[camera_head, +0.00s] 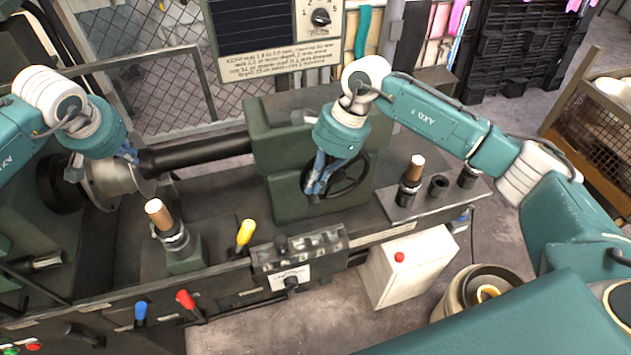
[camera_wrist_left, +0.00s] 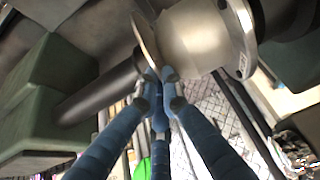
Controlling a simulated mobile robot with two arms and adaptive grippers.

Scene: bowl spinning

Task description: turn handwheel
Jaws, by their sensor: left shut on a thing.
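The dark handwheel (camera_head: 364,170) is on the front of the green housing (camera_head: 282,197) in the middle of the head view. My right gripper (camera_head: 317,190) hangs down over its left part and hides some of the rim and spokes. Its fingertips look close together, but I cannot tell whether they grip the wheel. My left gripper (camera_head: 132,156) is at the thin metal disc (camera_head: 144,182) at the spindle end. In the left wrist view, its blue fingers (camera_wrist_left: 158,76) meet at the edge of the disc (camera_wrist_left: 145,36) and are shut on it.
A black bar (camera_head: 200,153) runs between the disc and the green housing. Upright tool posts with wooden handles (camera_head: 160,213) (camera_head: 414,168) stand on the machine. A yellow lever (camera_head: 245,232) is at the front. A white box with a red button (camera_head: 399,257) stands below.

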